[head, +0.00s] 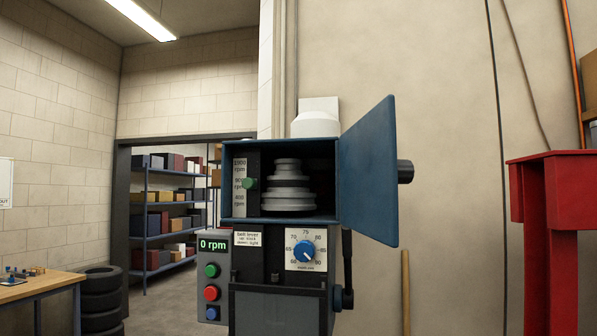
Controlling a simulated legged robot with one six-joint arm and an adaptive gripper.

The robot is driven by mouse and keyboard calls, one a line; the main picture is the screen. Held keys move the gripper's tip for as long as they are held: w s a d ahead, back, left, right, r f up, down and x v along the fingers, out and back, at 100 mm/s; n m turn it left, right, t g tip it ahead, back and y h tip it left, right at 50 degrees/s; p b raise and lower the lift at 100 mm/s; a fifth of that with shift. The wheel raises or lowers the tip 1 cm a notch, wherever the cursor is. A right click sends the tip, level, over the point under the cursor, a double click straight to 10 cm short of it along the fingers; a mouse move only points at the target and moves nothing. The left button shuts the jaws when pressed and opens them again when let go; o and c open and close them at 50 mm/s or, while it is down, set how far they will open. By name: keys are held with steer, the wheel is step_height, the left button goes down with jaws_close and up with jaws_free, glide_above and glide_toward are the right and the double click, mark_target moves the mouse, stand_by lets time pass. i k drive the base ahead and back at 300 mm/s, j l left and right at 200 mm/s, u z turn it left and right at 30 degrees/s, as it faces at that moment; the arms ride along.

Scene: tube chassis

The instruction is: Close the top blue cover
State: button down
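The blue cover (369,172) is a flat hinged door on the upper housing (230,148) of the machine in the head view. It stands open, swung out to the right. Inside the open housing a stepped grey pulley (288,188) shows, with a green knob (249,183) to its left beside rpm labels. My gripper is not in view.
Below the housing are a dial with a blue knob (305,251) and a grey button box (212,278) reading 0 rpm. A red stand (562,220) is at right. A wooden bench (40,285) and stacked tires (101,300) are at left, with shelves (170,215) behind.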

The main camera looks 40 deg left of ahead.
mark_target(371, 173)
steer(key=i+u, duration=0.15)
steer(key=u, duration=0.25)
steer(key=i+l+u, duration=0.1)
steer(key=u, duration=0.3)
steer(key=i+l+u, duration=0.1)
steer(key=u, duration=0.25)
steer(key=i+l+u, duration=0.1)
steer(key=u, duration=0.3)
steer(key=i+l+u, duration=0.15)
steer(key=u, duration=0.2)
steer(key=i+l+u, duration=0.15)
steer(key=l+u, duration=0.25)
steer(key=k+l+z, duration=0.1)
steer(key=k+z, duration=0.15)
steer(key=k, duration=0.05)
